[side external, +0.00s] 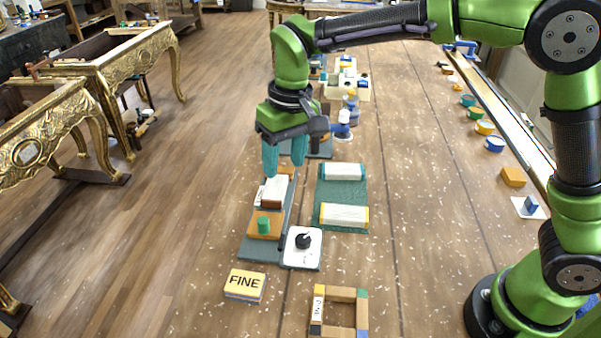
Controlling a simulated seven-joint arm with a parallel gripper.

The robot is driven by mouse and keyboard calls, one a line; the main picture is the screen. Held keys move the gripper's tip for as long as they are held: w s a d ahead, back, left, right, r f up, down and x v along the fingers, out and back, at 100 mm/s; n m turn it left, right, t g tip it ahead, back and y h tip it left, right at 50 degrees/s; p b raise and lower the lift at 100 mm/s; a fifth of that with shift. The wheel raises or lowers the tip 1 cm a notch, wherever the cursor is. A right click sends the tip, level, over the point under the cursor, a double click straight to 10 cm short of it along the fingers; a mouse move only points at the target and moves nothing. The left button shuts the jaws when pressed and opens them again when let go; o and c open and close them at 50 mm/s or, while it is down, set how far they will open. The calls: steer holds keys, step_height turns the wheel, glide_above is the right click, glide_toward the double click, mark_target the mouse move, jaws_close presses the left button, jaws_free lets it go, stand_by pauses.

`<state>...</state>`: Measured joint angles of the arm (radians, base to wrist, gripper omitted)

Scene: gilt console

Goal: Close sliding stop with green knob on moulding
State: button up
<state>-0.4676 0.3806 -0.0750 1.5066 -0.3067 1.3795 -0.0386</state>
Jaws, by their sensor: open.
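The green knob (263,225) stands upright on a flat orange-brown wooden block (252,231), which looks like the sliding stop. The block sits on a narrow blue-grey board (252,252). Just behind it on the same board lies a white and brown piece (272,191), perhaps the moulding; whether it touches the block I cannot tell. My gripper (285,171), with teal fingers, is open and points down above the far part of the board, behind and above the knob. Its fingers are apart from the knob, and nothing shows between them.
A white plate with a black knob (303,241) adjoins the board at right. A green mat (342,195) with two white blocks lies further right. A FINE block stack (244,285) and a wooden frame (338,295) stand in front. Bare tabletop lies left of the board.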

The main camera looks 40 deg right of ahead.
mark_target(263, 220)
steer(key=w+a+h, duration=0.1)
steer(key=w+a, duration=0.2)
steer(key=a, duration=0.1)
steer(key=shift+g, duration=0.4)
step_height(263, 220, down, 16)
steer(key=shift+w+d+f, duration=0.1)
steer(key=shift+d+f, duration=0.05)
steer(key=shift+c, duration=0.4)
jaws_close()
steer(key=shift+w, duration=0.1)
